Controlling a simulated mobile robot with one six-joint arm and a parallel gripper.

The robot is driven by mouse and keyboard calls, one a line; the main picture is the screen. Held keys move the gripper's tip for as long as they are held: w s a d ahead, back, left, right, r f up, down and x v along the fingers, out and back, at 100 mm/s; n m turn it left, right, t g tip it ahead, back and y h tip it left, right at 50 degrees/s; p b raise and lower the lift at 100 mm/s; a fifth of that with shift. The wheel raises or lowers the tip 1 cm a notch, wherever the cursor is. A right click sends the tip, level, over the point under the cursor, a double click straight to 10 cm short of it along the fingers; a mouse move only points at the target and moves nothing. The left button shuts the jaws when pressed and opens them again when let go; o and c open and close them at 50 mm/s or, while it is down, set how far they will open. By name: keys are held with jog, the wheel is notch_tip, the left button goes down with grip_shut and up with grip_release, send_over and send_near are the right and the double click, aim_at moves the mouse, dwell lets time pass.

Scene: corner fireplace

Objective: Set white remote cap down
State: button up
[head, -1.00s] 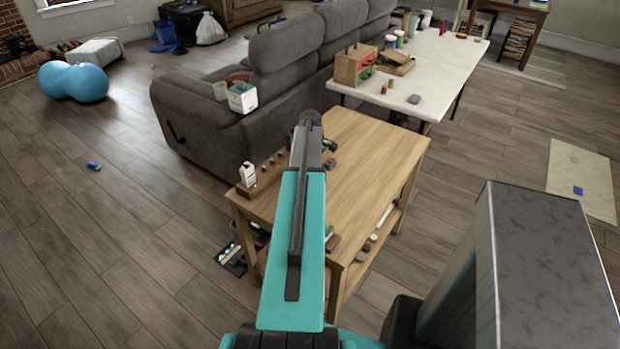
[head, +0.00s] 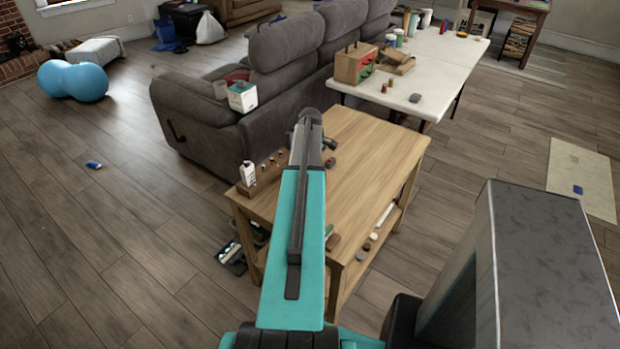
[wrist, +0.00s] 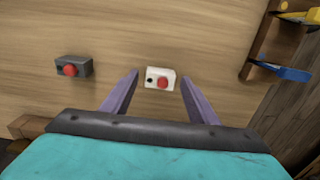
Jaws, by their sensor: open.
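The white remote cap (wrist: 161,78), a small white block with a red button and a dark dot, shows in the wrist view against the wooden tabletop. My gripper (wrist: 160,74) is open, with one purple finger on each side of the cap and visible gaps between. The cap looks to be resting on the wood, not gripped. In the head view my arm hides the cap. The wooden table (head: 375,155) is below my arm.
A dark grey block with a red button (wrist: 73,67) lies left of the cap. A wooden rack with yellow and blue-handled tools (wrist: 280,70) stands at right. A white bottle (head: 248,173) stands at the table's left edge. The right half of the tabletop is clear.

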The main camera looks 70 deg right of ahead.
notch_tip(320, 180, up, 12)
jog(key=b, duration=0.2)
dwell(0.6)
dwell(0.7)
